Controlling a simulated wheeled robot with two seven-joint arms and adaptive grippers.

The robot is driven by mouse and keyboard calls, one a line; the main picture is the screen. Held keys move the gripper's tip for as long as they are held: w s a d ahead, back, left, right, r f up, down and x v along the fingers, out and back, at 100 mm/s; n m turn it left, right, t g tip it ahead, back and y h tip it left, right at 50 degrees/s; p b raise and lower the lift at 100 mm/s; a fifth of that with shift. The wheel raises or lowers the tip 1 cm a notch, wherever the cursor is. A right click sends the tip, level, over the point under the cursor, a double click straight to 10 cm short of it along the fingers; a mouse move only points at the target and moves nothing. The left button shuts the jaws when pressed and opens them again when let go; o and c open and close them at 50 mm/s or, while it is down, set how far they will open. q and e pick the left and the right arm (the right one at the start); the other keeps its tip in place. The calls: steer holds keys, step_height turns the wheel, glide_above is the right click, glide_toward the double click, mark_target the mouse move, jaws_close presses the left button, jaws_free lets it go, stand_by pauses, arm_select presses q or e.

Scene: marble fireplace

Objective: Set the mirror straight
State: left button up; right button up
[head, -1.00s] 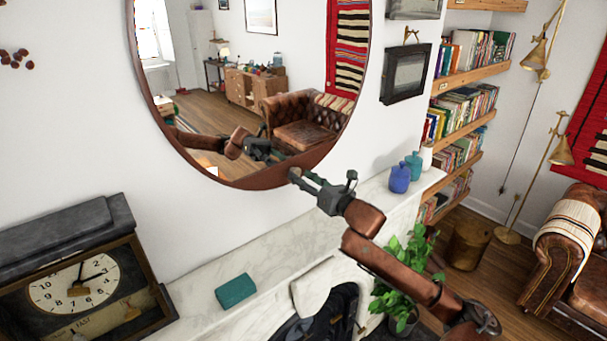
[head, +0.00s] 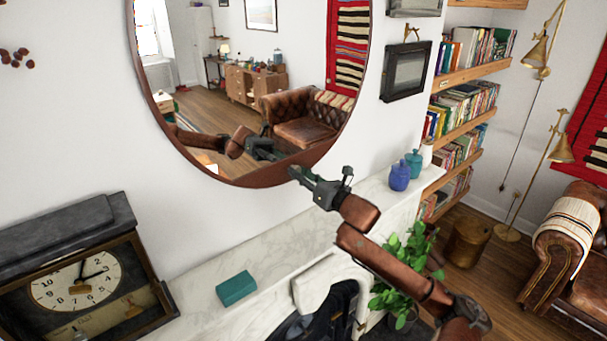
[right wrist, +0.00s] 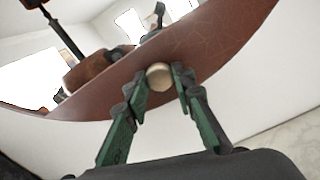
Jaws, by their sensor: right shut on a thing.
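The mirror is a large rounded glass in a brown frame (head: 258,179) on the white wall, its top cut off in the head view. Its frame (right wrist: 112,84) crosses the right wrist view at a slant. My right gripper (head: 294,172) is at the mirror's lower right rim, above the mantel. In the right wrist view its green fingers (right wrist: 160,84) stand on both sides of the knob, shut on it. My left gripper is not in view.
Below is a marble mantel (head: 285,252) with a teal box (head: 236,288). A dark clock (head: 85,285) stands at left, blue and teal jars (head: 400,177) at right. A black framed picture (head: 405,72) hangs right of the mirror. A plant (head: 402,268) is under my right arm.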

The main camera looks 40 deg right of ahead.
mark_target(283, 171)
jaws_close()
steer(key=shift+a, duration=0.1)
steer(key=shift+w+a, duration=0.1)
steer(key=shift+a, duration=1.45)
steer(key=o, duration=0.9)
jaws_free()
steer(key=shift+s+a+r, duration=0.1)
steer(key=shift+s+a, duration=0.05)
steer(key=shift+s, duration=2.9)
steer(key=shift+s+a, duration=0.15)
steer(key=shift+s, duration=2.9)
